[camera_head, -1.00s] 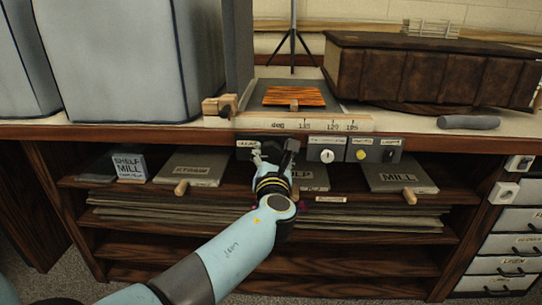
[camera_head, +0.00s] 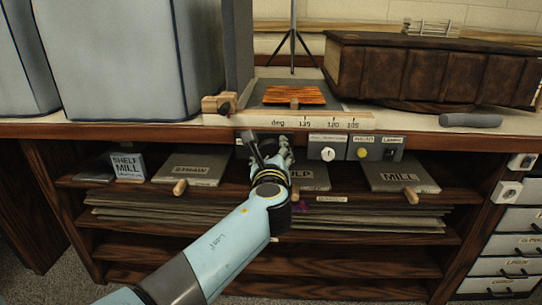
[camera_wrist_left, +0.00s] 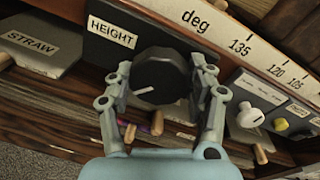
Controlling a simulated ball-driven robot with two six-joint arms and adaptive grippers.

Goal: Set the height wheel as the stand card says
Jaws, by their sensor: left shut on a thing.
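In the left wrist view the height wheel (camera_wrist_left: 165,72) is a dark round knob in front of a black plate marked HEIGHT (camera_wrist_left: 112,33). A short white line shows on its lower left face. My left gripper (camera_wrist_left: 166,85) is shut on the wheel, one finger at each side. In the head view my left gripper (camera_head: 268,147) is at the bench front and covers the wheel. I cannot pick out the stand card with readable words. My right gripper is not in view.
Right of the wheel are a white knob (camera_head: 327,154) and a panel with a yellow button (camera_head: 362,153). Above is a wooden scale (camera_head: 290,122) marked deg.

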